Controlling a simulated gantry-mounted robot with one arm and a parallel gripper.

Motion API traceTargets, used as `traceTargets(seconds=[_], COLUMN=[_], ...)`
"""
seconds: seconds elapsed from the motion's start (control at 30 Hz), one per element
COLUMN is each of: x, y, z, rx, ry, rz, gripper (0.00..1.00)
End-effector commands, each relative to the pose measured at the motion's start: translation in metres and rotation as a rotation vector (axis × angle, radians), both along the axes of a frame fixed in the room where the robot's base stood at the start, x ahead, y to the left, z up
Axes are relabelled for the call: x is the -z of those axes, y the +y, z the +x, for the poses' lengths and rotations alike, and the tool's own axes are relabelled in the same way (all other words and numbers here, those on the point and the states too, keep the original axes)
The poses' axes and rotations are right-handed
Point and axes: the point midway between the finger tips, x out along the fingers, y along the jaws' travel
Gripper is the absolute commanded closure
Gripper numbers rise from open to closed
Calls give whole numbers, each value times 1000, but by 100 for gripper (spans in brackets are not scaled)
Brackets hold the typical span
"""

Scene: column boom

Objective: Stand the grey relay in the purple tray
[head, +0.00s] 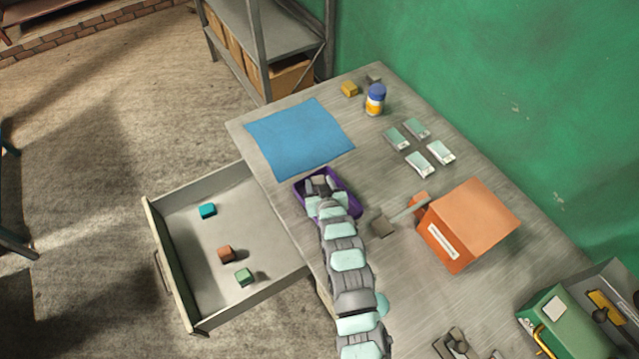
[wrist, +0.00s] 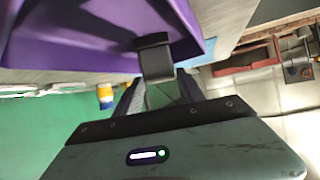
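The purple tray (head: 349,190) stands on the table near its left edge, beside the blue mat. It also fills the upper left of the wrist view (wrist: 70,22). My gripper (head: 320,184) points down at the tray, its tip over or inside it.
An open drawer (head: 180,262) at left holds teal, brown and green blocks. The blue mat (head: 300,138) is bare. A blue-capped bottle (head: 375,100), a yellow block (head: 350,89), several pale flat pieces (head: 419,164) and an orange box (head: 472,222) stand on the table. A grey-brown piece (head: 382,225) lies right of the tray.

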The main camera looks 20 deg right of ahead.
Motion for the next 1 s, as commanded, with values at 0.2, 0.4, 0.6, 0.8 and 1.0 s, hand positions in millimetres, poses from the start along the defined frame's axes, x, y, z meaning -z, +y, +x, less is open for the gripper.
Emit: traceTargets(seconds=[0.2,0.4,0.6,0.8,1.0], x=[-1,-1,-8,-19,-34], y=[0,0,1,6,10], z=[0,0,-6,-29,-57], rx=[0,0,-1,0,2], ry=[0,0,-4,0,0], rz=[0,0,-1,-1,-1], gripper=[37,37,37,37,37])
